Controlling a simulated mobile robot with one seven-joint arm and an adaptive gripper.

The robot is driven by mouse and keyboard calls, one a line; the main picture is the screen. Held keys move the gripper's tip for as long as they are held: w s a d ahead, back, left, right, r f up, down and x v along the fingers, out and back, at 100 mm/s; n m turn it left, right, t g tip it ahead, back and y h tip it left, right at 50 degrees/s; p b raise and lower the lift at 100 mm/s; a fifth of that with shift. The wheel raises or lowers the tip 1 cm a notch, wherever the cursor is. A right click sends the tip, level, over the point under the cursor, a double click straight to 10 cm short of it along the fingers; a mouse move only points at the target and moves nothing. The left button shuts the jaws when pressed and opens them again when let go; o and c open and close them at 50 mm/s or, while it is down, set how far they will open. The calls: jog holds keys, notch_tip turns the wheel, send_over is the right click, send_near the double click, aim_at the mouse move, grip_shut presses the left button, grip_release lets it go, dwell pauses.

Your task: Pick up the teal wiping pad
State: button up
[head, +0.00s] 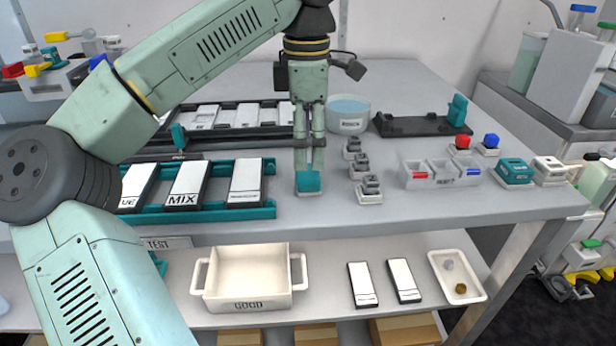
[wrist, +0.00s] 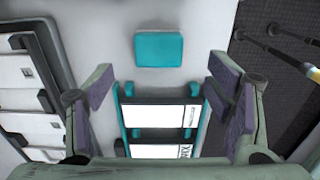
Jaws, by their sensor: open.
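The teal wiping pad (head: 308,181) is a small rounded block at the front of the table, just right of the teal rack. In the head view it shows right below my gripper (head: 309,164), which points down with its fingers above it. In the wrist view the pad (wrist: 159,49) lies flat on the grey surface, beyond the fingertips and centred between them. My gripper (wrist: 160,92) is open, with its two purple-padded fingers wide apart and nothing between them. The exact height of the fingers above the pad is hard to tell.
The teal rack (head: 225,211) with labelled white cards stands close left of the pad. Several small grey blocks (head: 369,187) stand close to its right. A round basin (head: 347,115) is behind. The table's front edge (head: 400,218) is near, with a lower shelf beneath.

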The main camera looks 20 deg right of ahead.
aim_at(308, 172)
jog(key=shift+d+f+p, duration=0.1)
jog(key=shift+f+p, duration=0.45)
jog(key=shift+f, duration=2.75)
jog(key=c, duration=1.2)
